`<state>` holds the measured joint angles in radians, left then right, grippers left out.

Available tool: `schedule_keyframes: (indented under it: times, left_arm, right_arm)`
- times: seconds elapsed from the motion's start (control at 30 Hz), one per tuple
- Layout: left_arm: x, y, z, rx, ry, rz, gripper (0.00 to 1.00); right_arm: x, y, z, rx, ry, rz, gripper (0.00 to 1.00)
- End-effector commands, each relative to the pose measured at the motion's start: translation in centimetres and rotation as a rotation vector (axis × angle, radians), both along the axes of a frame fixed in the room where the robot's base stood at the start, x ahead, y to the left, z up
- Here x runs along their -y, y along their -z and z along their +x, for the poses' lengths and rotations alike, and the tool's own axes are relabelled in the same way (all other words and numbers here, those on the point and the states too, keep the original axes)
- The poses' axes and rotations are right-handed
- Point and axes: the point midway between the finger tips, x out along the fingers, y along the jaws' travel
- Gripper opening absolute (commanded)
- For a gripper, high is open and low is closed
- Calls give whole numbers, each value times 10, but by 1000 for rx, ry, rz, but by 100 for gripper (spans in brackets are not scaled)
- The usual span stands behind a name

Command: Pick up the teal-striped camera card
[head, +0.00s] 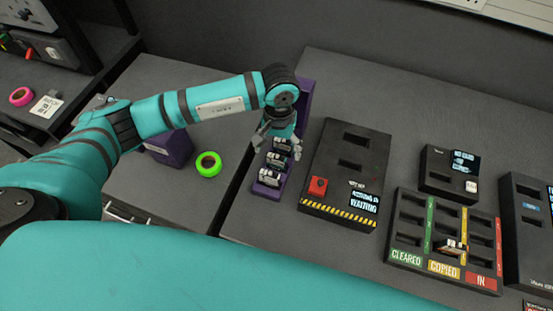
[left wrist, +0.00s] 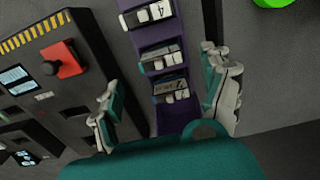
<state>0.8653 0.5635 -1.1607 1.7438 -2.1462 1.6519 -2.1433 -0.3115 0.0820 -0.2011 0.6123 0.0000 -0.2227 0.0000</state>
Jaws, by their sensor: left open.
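A purple rack (head: 258,190) stands on the grey bench with several small cards in it; it also shows in the left wrist view (left wrist: 172,118). In that view the cards are a white one marked 4 (left wrist: 148,14), a middle one (left wrist: 161,58) and a lower one (left wrist: 171,90). Teal or bluish tones show on the middle and lower cards; I cannot tell which is the teal-striped one. My left gripper (head: 276,140) is open over the rack's far part. In the left wrist view its fingers (left wrist: 163,78) stand either side of the rack, holding nothing.
Right of the rack is a black slotted unit (head: 320,165) with a red button. Further right are a sorting tray (head: 410,232) labelled CLEARED, COPIED and IN, holding a card (head: 451,247), and a small box with a screen (head: 437,180). Green tape (head: 198,165) lies left.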

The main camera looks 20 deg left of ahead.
Motion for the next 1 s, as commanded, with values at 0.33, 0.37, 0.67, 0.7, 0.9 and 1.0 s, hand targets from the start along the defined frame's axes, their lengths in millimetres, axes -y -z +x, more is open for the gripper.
schedule_keyframes:
  times: [0.33,0.37,0.67,0.7,0.9,1.0]
  left_arm:
    - [-3,29,-7,-7,-2,1,81]
    - [-4,34,-8,-7,-2,0,81]
    - [-4,62,-6,0,0,0,81]
    - [-4,62,-6,1,0,0,81]
    - [-4,61,-6,1,0,0,69]
    - [-4,61,-6,1,0,0,56]
  right_arm:
    - [-3,-25,28,43,1,6,40]
    - [-3,-28,26,40,1,6,40]
    - [-3,-31,4,6,2,5,40]
    - [-3,-30,4,6,2,5,40]
    - [-3,-30,9,13,2,4,40]
    - [-3,-31,13,21,3,5,40]
